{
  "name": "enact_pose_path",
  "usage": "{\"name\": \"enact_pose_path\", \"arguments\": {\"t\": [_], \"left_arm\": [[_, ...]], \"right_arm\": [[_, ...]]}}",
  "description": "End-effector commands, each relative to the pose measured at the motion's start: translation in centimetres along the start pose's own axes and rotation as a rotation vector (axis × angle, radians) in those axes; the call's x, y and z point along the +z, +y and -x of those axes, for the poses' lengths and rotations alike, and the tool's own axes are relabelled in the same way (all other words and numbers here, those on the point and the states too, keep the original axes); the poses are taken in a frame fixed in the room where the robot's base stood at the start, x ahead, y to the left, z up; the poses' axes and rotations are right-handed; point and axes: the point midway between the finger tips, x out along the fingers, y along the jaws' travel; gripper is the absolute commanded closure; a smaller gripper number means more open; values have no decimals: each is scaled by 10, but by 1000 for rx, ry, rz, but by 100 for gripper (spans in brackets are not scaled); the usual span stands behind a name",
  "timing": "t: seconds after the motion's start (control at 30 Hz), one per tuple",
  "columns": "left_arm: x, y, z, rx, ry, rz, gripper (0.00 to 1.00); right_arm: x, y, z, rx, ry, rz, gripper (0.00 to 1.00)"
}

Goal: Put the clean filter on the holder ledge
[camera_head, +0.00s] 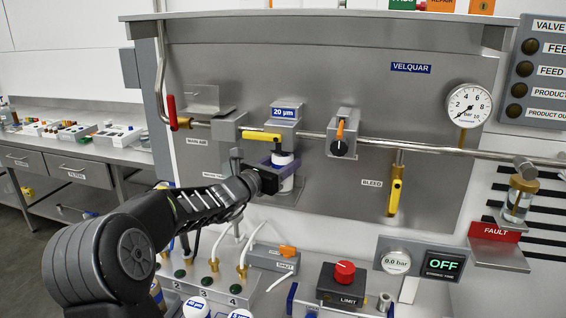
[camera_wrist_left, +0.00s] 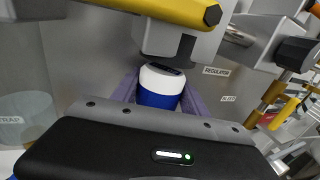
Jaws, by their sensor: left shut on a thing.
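My left gripper (camera_head: 280,164) is shut on a filter (camera_head: 283,157), a short cylinder with a white top and a blue lower part. In the left wrist view the filter (camera_wrist_left: 160,84) stands about upright between the purple fingers (camera_wrist_left: 194,104). It is right below the grey housing (camera_wrist_left: 180,42) of the station labelled 20 µm (camera_head: 285,113). I cannot tell whether its top touches the housing. A grey bracket (camera_head: 289,196) shows just below the gripper; the fingers hide part of the area between. My right gripper is not in view.
A yellow-handled valve (camera_head: 262,137) sits on the pipe close above the gripper. A regulator (camera_head: 342,140) with an orange lever is to the right, then the yellow bleed handle (camera_head: 395,192). A bench with a red-knobbed box (camera_head: 343,283) and hoses lies below.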

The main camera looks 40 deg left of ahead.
Motion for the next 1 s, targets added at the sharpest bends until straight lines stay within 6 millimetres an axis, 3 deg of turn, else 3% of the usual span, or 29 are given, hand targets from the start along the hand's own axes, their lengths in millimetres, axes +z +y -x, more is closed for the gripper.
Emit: {"name": "enact_pose_path", "arguments": {"t": [0.07, 0.1, 0.3, 0.37, 0.7, 0.87, 1.0], "left_arm": [[-2, 0, 0, 0, -1, 0, 100], [-2, 0, 0, 0, 0, 0, 47], [-2, 0, 0, 0, 0, 0, 30], [-2, 0, 0, 0, 0, 0, 26], [2, 0, 0, 0, 0, 0, 26], [-1, 1, 18, 2, 1, -2, 26], [-1, 0, 44, 2, 0, -3, 26]], "right_arm": [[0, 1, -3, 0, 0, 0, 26], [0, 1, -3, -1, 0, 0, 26], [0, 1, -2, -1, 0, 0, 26], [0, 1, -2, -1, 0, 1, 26], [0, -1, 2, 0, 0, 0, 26], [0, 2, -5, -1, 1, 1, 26], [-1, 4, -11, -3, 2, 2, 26]]}}
